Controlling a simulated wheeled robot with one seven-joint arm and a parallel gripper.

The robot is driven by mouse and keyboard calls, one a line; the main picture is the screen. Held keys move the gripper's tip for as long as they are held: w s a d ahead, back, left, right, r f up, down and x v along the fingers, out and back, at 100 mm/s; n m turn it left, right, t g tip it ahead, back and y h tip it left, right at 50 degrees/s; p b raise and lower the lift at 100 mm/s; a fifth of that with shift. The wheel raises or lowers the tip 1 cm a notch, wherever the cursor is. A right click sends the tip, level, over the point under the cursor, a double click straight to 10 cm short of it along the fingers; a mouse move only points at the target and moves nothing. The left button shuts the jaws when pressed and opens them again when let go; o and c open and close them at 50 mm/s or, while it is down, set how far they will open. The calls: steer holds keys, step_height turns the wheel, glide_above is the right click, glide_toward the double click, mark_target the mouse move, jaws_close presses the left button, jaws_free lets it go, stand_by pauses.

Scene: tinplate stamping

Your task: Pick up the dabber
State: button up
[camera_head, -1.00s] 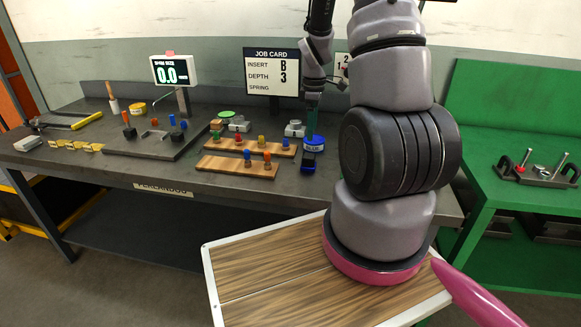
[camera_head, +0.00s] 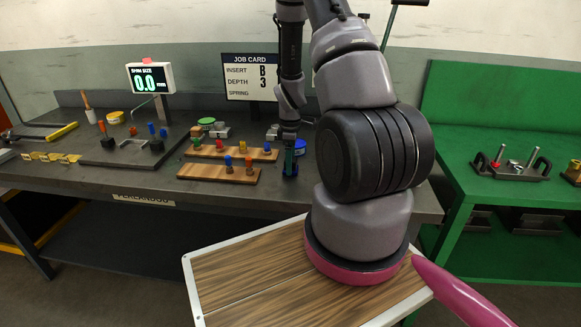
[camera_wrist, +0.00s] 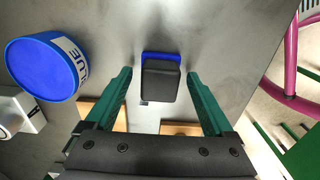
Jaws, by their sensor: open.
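The dabber, a dark block with a blue edge (camera_wrist: 161,80), stands on the dark bench in the wrist view. My gripper (camera_wrist: 160,74) is open, with one teal finger on each side of the block and a gap on both sides. In the head view my gripper (camera_head: 290,158) is low at the bench's right part, and it largely hides the dabber. A round blue tin marked BLUE (camera_wrist: 42,68) stands to the left of the dabber in the wrist view.
Wooden strips with coloured pegs (camera_head: 218,172) lie just left of my gripper. A grey block (camera_wrist: 18,114) stands near the blue tin. A job card sign (camera_head: 250,78) is behind. The green bench (camera_head: 500,220) is to the right.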

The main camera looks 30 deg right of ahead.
steer(key=shift+c, duration=0.3)
jaws_close()
step_height(320, 180, up, 10)
steer(key=shift+r, duration=0.1)
steer(key=c, duration=0.6)
jaws_free()
steer(key=c, duration=0.5)
